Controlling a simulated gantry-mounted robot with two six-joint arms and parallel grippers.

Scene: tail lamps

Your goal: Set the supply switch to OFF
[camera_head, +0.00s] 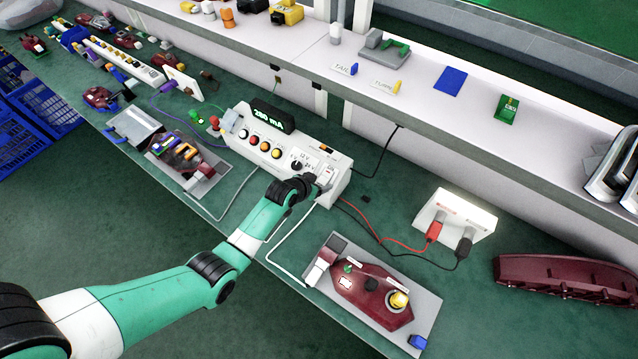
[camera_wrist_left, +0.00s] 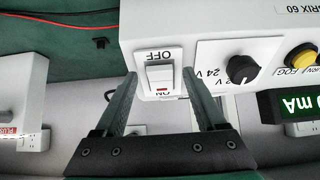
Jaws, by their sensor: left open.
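The white supply box (camera_head: 237,129) stands on the green bench, and its display (camera_head: 271,117) reads what looks like 280 mA. The supply switch (camera_wrist_left: 160,76) is a white rocker on the front of the box, with upside-down OFF above it and ON below it in the left wrist view. A red mark shows at its ON end; I cannot tell firmly which end is pressed in. My left gripper (camera_wrist_left: 159,80) is open, with its fingertips on either side of the switch and nothing held. In the head view my left gripper (camera_head: 316,184) partly hides the switch. My right gripper is not in view.
A black voltage knob (camera_wrist_left: 242,69) and a yellow button (camera_wrist_left: 300,60) sit beside the switch. A white socket box (camera_head: 470,208) with red and black plugs stands to the right. A tail lamp on a grey plate (camera_head: 425,311) lies in front. A white shelf runs behind.

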